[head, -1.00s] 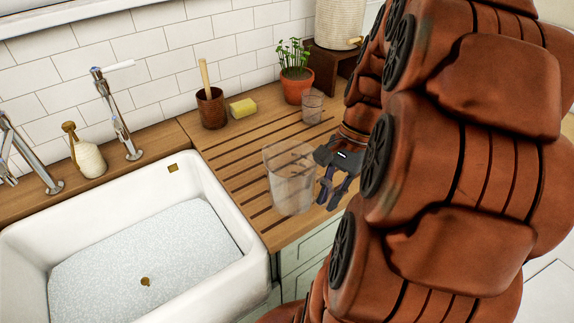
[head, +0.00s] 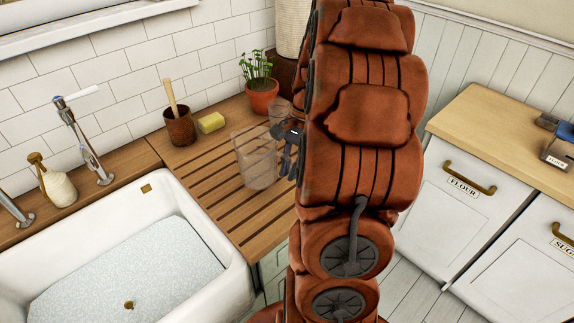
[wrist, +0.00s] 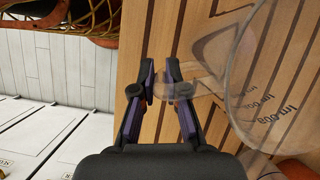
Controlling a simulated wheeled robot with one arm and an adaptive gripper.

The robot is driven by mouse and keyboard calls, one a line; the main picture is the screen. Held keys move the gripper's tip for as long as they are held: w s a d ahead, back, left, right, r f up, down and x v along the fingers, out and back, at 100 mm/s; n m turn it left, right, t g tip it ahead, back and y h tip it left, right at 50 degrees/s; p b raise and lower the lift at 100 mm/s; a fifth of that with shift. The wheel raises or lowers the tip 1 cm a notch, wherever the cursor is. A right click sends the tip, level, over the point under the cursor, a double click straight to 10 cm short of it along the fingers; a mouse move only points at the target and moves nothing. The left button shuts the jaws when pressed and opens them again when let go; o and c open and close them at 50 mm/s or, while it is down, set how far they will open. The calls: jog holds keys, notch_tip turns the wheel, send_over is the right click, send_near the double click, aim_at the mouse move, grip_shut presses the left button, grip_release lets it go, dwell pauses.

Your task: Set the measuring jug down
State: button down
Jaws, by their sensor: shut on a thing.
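The measuring jug (head: 253,162) is clear and see-through, upright over the slatted wooden drainboard (head: 215,200) right of the sink. My gripper (head: 288,158) is at its right side, shut on its handle; my arm hides part of the gripper. In the wrist view, my gripper (wrist: 165,85) has its fingers closed around the clear handle. The jug (wrist: 262,75) fills the right of that view, with printed volume marks. I cannot tell whether its base touches the board.
A white sink (head: 215,245) lies to the left. A small clear glass (head: 280,108), potted plant (head: 260,85), yellow sponge (head: 211,123) and brown pot with a wooden handle (head: 180,128) stand behind the jug. The board's front left part is clear.

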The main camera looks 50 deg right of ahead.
jog(key=shift+w+d+f+p, duration=0.35)
jog(key=shift+w+f+p, duration=0.15)
jog(key=shift+f, duration=0.15)
jog(key=shift+w+d+f+p, duration=0.35)
jog(key=shift+w+f, duration=0.15)
jog(key=shift+f, duration=0.1)
jog(key=shift+w+d+f+p, duration=0.35)
jog(key=shift+w+f+p, duration=0.15)
jog(key=shift+f, duration=0.15)
jog(key=c, duration=1.2)
grip_release()
jog(key=shift+f, duration=0.1)
jog(key=b+v, duration=0.4)
jog(key=v, duration=0.8)
jog(key=shift+a, duration=0.15)
